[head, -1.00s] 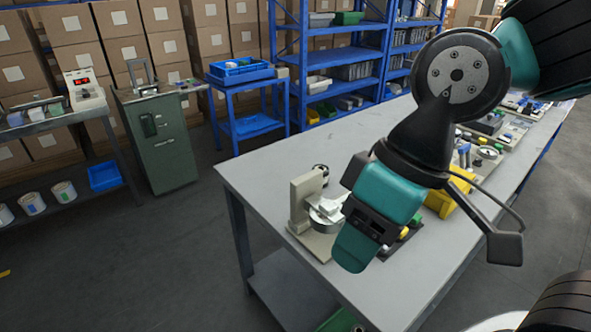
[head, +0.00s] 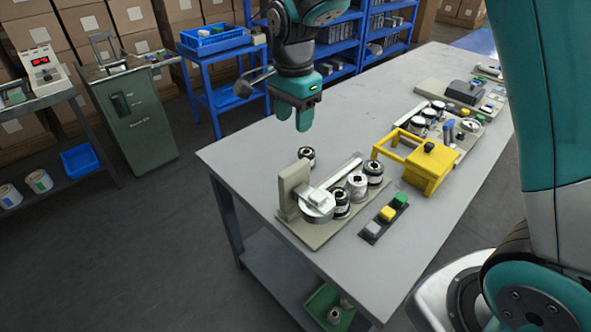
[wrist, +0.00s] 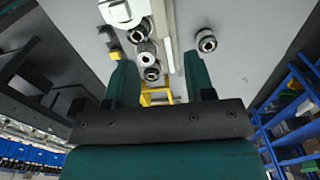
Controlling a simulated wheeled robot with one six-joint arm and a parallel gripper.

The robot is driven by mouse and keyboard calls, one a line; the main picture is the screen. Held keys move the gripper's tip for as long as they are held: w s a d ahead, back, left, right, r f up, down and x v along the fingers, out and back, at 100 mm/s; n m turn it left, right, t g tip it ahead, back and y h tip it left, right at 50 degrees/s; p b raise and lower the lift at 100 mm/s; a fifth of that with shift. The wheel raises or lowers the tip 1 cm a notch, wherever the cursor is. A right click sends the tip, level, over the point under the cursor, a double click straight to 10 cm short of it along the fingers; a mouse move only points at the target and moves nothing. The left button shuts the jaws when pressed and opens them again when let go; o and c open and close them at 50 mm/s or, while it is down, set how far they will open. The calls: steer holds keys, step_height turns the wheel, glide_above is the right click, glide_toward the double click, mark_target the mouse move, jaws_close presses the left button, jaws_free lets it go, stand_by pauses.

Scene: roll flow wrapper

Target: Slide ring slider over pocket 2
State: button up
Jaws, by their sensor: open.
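The fixture (head: 310,237) stands at the near left end of the grey table, with an upright block at its left end. A ring slider (head: 317,203), a grey round ring with a white block on top, sits by that block, at the left end of a pale rail. Several black-and-white rollers (head: 357,186) stand in a row along the rail; pocket 2 cannot be singled out. The slider's white top also shows in the wrist view (wrist: 124,12). My gripper (head: 294,112) is open and empty, above the table behind the fixture, apart from the slider.
A loose roller (head: 306,155) stands behind the fixture. A strip with grey, yellow and green blocks (head: 386,214) lies in front. A yellow frame (head: 428,168) stands to the right, with another fixture beyond. The table's back left is clear.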

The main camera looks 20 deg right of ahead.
mark_target(294, 167)
step_height(294, 167, down, 16)
steer(key=shift+r+p, duration=0.1)
steer(key=shift+p, duration=1.05)
jaws_close()
